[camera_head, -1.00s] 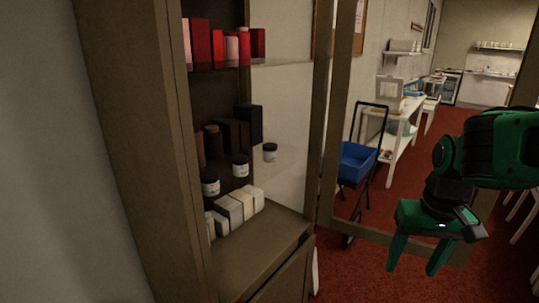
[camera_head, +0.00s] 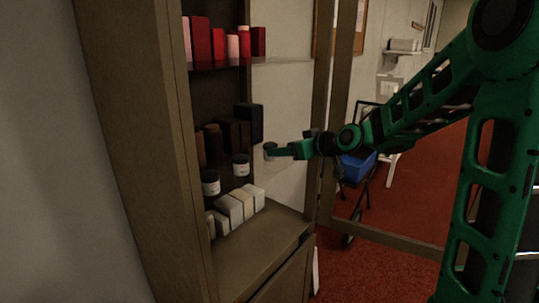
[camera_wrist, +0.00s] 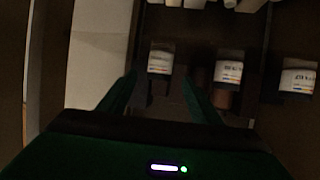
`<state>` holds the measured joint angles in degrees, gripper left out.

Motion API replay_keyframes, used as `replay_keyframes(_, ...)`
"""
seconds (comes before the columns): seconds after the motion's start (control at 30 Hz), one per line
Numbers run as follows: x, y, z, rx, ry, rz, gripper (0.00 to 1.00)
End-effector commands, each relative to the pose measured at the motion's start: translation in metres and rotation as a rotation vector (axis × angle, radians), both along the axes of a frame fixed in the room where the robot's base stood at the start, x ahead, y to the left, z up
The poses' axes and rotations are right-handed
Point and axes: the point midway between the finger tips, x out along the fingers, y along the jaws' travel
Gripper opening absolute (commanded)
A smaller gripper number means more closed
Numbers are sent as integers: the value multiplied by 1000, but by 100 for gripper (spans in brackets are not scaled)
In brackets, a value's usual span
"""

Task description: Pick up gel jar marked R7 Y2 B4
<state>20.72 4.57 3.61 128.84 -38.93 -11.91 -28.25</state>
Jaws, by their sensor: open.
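Three small jars with dark lids and white labels stand in a row on a shelf. In the wrist view they are a left jar (camera_wrist: 160,60), a middle jar (camera_wrist: 228,72) and a right jar (camera_wrist: 298,77); their label text is too small to read, so I cannot tell which is R7 Y2 B4. In the head view, two jars show clearly, the front one (camera_head: 210,182) and one behind it (camera_head: 240,165). My gripper (camera_wrist: 160,80) is open and empty, its fingertips either side of the left jar's line and just short of it. In the head view my gripper (camera_head: 276,151) largely hides the farthest jar.
Red and pink containers (camera_head: 218,46) fill the shelf above, and pale boxes (camera_head: 229,208) sit below. The cabinet side (camera_head: 125,130) bounds the shelves. A blue cart (camera_head: 357,167) stands beyond.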

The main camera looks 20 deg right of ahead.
Motion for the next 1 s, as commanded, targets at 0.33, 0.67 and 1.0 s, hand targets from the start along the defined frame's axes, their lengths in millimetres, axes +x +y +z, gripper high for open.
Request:
replay_keyframes(0.33, 26, 11, -12, -1, 1, -1, 58)
replay_keyframes(0.67, 61, 27, -30, -2, 2, -2, 58)
replay_keyframes(1.0, 66, 28, -32, -1, 2, -4, 58)
